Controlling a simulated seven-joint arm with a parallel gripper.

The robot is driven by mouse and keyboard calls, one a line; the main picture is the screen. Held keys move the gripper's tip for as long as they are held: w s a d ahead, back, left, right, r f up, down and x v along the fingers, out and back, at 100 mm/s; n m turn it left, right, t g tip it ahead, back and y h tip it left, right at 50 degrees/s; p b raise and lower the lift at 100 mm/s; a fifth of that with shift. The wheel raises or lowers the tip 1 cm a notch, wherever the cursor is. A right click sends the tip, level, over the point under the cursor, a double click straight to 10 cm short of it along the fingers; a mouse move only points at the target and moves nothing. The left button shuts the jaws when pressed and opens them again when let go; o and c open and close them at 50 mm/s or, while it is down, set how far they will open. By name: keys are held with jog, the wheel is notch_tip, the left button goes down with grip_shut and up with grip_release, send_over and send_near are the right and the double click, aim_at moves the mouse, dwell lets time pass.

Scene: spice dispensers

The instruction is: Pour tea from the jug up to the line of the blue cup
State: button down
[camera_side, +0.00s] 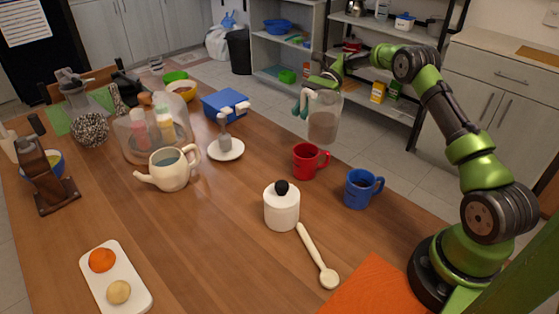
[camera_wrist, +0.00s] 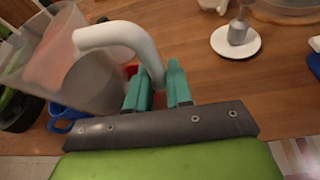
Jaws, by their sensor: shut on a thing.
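The jug (camera_side: 323,124) is clear with a white handle and brownish liquid in its lower part. My gripper (camera_side: 302,106) is shut on the jug's handle and holds it in the air above and behind the red cup. In the wrist view the teal fingertips (camera_wrist: 157,88) close on the white handle, and the jug (camera_wrist: 85,75) extends to the left. The blue cup (camera_side: 362,189) stands upright on the table, right of the red cup (camera_side: 307,161). In the wrist view the blue cup (camera_wrist: 62,119) is partly hidden behind the jug. Its line and inside level cannot be made out.
A white lidded pot (camera_side: 281,207) and a wooden spoon (camera_side: 318,257) are in front of the cups. A cream teapot (camera_side: 168,169) and a white saucer with a dispenser (camera_side: 226,149) stand to the left. An orange mat (camera_side: 372,290) lies near the arm base.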

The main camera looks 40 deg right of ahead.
aim_at(321, 96)
jog(key=shift+r, duration=0.2)
jog(key=shift+s+a+r+n+t, duration=0.1)
jog(key=shift+s+r+n+t, duration=0.2)
jog(key=shift+n+t, duration=0.25)
jog(key=shift+s+a+r+n+t+h, duration=0.25)
jog(key=shift+s+r+n+t, duration=0.5)
jog(key=shift+s+r+n, duration=0.25)
jog(key=shift+s+a+r+n+t+h, duration=0.15)
jog(key=shift+s+r+n+t+h, duration=0.1)
jog(key=shift+s+r+n+t, duration=0.7)
jog(key=shift+s+r+g, duration=0.15)
jog(key=shift+g, duration=0.1)
jog(key=shift+s+a+r+n+t+b, duration=0.1)
jog(key=shift+s+r+n+t+b, duration=0.3)
jog(key=shift+s+r+n+t, duration=0.4)
dwell(2.9)
